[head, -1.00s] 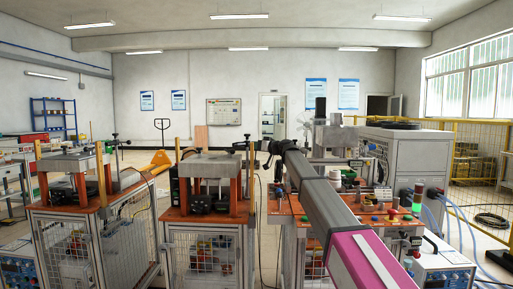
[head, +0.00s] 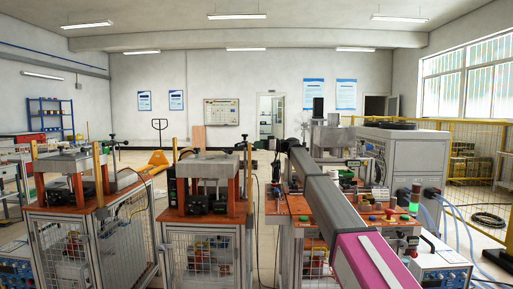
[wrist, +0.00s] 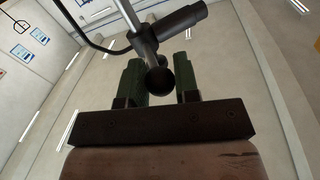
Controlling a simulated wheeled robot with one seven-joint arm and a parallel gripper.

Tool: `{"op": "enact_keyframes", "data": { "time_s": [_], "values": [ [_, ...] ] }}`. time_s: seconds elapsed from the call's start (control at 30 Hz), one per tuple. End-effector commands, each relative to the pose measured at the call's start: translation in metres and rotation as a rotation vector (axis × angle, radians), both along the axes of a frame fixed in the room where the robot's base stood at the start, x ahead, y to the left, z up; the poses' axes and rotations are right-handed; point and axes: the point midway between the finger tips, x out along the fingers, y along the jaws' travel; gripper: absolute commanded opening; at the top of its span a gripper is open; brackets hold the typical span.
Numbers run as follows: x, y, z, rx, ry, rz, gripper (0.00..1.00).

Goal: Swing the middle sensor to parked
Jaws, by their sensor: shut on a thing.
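In the wrist view, my gripper (wrist: 159,66) has its two green fingers on either side of a dark ball knob (wrist: 157,82) and is shut on it. The knob sits at the lower end of a bright metal rod. The middle sensor, a dark cylinder (wrist: 182,21) with a black cable, is clamped across this rod just above the knob. In the head view, my gripper (head: 281,147) is small and dark at the far end of my arm, between the middle press station (head: 207,175) and the right-hand bench. The sensor is hard to make out there.
A second press station (head: 72,165) stands at left. The right-hand bench (head: 345,205) carries small parts, buttons and a green signal lamp (head: 416,197). A grey cabinet (head: 405,155) stands behind it. A narrow gap separates the middle station from this bench.

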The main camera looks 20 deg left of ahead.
Motion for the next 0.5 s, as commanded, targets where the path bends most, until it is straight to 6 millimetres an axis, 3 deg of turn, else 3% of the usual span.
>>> {"op": "enact_keyframes", "data": {
  "time_s": [0.1,0.5],
  "values": [
    [0.013,0.000,0.001,0.001,0.000,0.089,0.00],
    [0.026,0.000,0.000,0.002,0.000,0.291,0.00]
  ]
}}
